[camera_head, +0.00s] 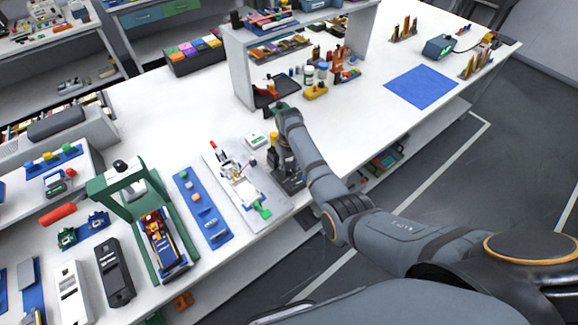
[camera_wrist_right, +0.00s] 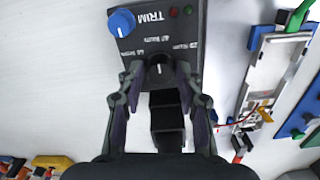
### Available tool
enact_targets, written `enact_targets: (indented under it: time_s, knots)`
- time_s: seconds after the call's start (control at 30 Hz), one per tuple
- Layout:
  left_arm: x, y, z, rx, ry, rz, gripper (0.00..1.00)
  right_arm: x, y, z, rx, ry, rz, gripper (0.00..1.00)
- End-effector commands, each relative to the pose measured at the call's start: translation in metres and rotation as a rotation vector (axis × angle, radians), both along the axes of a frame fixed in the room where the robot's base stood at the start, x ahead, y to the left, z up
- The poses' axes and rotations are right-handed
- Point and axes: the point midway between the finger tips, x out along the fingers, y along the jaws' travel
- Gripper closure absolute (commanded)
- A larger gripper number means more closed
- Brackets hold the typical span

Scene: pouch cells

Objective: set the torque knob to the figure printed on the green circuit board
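A dark control box (camera_wrist_right: 188,48) marked TRIM fills the top middle of the right wrist view. It carries a blue knob (camera_wrist_right: 122,22) and a black knob (camera_wrist_right: 160,70) with a white pointer line and small labels around it, too small to read surely. My right gripper (camera_wrist_right: 159,76) is open, with one finger on each side of the black knob and a narrow gap at each side. In the head view the box is mostly hidden by my right gripper and arm. My left gripper is not in view.
A white tray (camera_head: 222,170) with a green clamp (camera_head: 265,212) lies left of my right gripper. A blue strip (camera_head: 187,186) and a green press frame (camera_head: 150,245) stand further left. A blue mat (camera_head: 421,87) lies on the right part of the white bench, with clear room around it.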

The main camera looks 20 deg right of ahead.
Motion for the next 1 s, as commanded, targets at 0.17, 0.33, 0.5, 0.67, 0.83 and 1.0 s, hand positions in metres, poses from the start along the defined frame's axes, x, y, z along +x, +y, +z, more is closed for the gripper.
enact_targets:
  time_s: [0.17, 0.33, 0.5, 0.67, 0.83, 1.0]
  knots:
    - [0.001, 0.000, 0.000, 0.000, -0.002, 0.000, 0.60, 0.000, 0.000, 0.000, 0.000, 0.000, 0.000, 0.93]
    - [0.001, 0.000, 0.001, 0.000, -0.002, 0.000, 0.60, 0.000, 0.000, 0.001, 0.000, 0.001, 0.002, 1.00]
    - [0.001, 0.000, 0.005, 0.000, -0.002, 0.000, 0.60, 0.000, 0.000, 0.002, -0.001, 0.001, 0.029, 1.00]
    - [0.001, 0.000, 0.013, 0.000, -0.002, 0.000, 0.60, 0.000, 0.000, 0.004, 0.000, 0.002, 0.105, 1.00]
    - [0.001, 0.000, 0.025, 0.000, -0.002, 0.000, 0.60, 0.000, 0.000, 0.004, 0.000, 0.003, 0.236, 1.00]
    - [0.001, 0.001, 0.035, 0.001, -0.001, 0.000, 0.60, 0.000, 0.000, 0.004, 0.000, 0.002, 0.390, 1.00]
